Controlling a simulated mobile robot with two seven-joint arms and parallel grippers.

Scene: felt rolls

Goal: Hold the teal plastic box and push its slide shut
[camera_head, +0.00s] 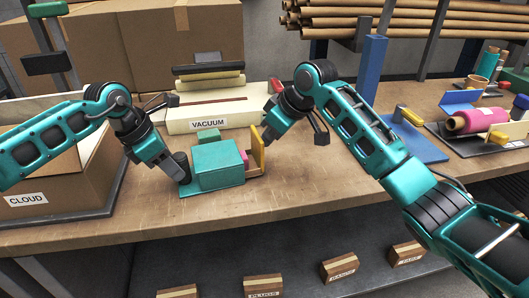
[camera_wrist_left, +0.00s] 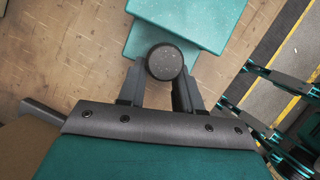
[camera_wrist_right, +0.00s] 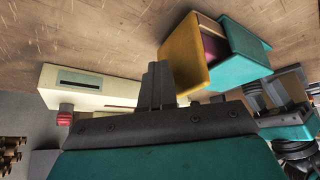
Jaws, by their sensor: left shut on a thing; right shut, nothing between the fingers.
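The teal box (camera_head: 220,165) sits on the wooden table; its teal top also shows in the left wrist view (camera_wrist_left: 190,18). Its slide has a yellow end panel (camera_head: 257,150), standing out from the box's right end with a gap. Something pink (camera_head: 246,158) shows in that gap; the panel is large in the right wrist view (camera_wrist_right: 184,58). My left gripper (camera_head: 183,166) is shut on a round black knob (camera_wrist_left: 165,62) at the box's left end. My right gripper (camera_wrist_right: 157,82) is shut and empty beside the panel's outer face; I cannot tell if they touch.
A white box labelled VACUUM (camera_head: 208,118) stands close behind. A box labelled CLOUD (camera_head: 60,185) is at the left. A blue stand (camera_head: 415,145) and a pink roll (camera_head: 475,120) are to the right. The table in front of the teal box is clear.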

